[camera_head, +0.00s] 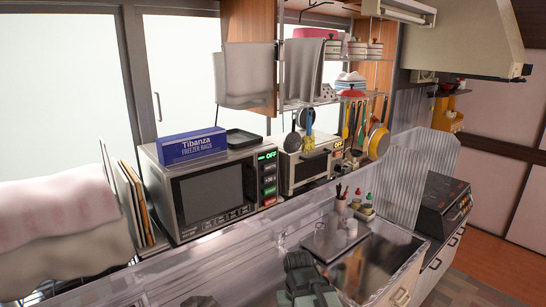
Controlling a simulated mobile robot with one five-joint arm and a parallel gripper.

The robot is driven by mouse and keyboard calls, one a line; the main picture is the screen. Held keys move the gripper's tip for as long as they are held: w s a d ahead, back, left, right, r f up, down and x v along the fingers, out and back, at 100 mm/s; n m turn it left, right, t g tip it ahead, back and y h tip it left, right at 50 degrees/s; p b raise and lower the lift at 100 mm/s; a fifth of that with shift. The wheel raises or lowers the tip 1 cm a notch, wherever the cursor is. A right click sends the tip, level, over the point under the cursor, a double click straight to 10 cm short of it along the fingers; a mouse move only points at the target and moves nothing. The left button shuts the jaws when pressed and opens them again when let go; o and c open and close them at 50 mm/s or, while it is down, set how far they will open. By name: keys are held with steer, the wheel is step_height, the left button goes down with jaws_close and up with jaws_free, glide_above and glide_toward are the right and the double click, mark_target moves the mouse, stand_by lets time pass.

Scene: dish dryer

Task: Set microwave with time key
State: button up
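The microwave (208,192) stands on the counter at centre left, with its door shut and a dark window. Its display (266,155) reads OFF in green at the top of the right-hand panel. Below the display is a column of keys (269,181), with a green one and a red one lowest; their labels are too small to read surely. My gripper (298,262) appears as a dark shape at the bottom centre, in front of the counter and apart from the microwave. Its fingers cannot be made out, so its opening is unclear.
A blue freezer-bag box (192,146) and a dark tray (243,138) lie on the microwave. A toaster oven (306,168) with its own OFF display stands to its right. Boards (128,205) lean at its left. Utensils (352,122) hang above; the sink (385,262) is right.

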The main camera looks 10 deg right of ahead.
jaws_close()
stand_by(1.8)
